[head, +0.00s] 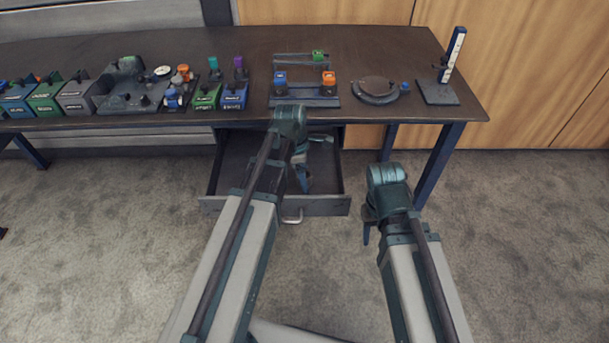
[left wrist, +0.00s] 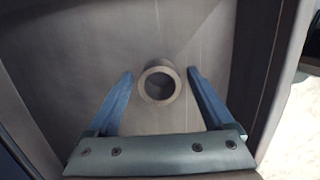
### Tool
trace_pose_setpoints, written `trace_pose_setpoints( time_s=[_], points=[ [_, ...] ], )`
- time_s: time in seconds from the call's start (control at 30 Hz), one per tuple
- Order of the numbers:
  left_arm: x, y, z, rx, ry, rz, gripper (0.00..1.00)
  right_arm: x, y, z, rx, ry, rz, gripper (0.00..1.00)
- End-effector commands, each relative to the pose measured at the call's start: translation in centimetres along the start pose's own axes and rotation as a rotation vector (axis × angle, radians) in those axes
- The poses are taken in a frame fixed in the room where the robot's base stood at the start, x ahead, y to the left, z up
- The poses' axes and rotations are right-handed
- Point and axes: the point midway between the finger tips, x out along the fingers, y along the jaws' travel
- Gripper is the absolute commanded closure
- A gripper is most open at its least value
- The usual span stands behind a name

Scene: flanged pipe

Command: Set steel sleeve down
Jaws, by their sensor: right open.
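The steel sleeve (left wrist: 159,88) is a short grey metal tube in the left wrist view. It stands on end on the drawer floor with its round opening facing the camera. My left gripper (left wrist: 160,73) is open, with its blue fingers on either side of the sleeve and a visible gap to each. In the head view my left gripper (head: 304,181) points down into the open drawer (head: 228,172), and I cannot make out the sleeve there. My right gripper (head: 367,234) hangs open and empty over the floor, right of the drawer.
The dark workbench (head: 400,58) above the drawer carries several coloured bins (head: 45,96) at the left, a rack with coloured blocks (head: 305,100), a round plate (head: 376,90) and an upright gauge (head: 452,55). Drawer walls surround my left gripper. The carpet in front is clear.

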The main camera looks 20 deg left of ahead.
Motion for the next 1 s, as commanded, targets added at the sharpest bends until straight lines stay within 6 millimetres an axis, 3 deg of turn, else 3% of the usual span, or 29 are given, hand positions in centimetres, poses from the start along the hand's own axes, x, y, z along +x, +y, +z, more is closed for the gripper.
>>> trace_pose_setpoints(
  time_s=[0.47, 0.67, 1.0],
  points=[
    [-0.9, 0.0, 0.1, 0.0, 0.0, 0.0, 0.14, -0.9, 0.1, 0.1, 0.0, 0.0, 0.0, 0.5],
    [-3.0, 0.0, 0.1, 0.0, 0.0, 0.0, 0.14, -3.0, 0.3, 0.2, 0.0, 0.0, 0.0, 0.5],
    [-8.3, 0.0, 0.1, -0.001, 0.0, 0.0, 0.14, -8.2, 0.8, 0.5, 0.001, 0.0, 0.0, 0.5]
  ],
)
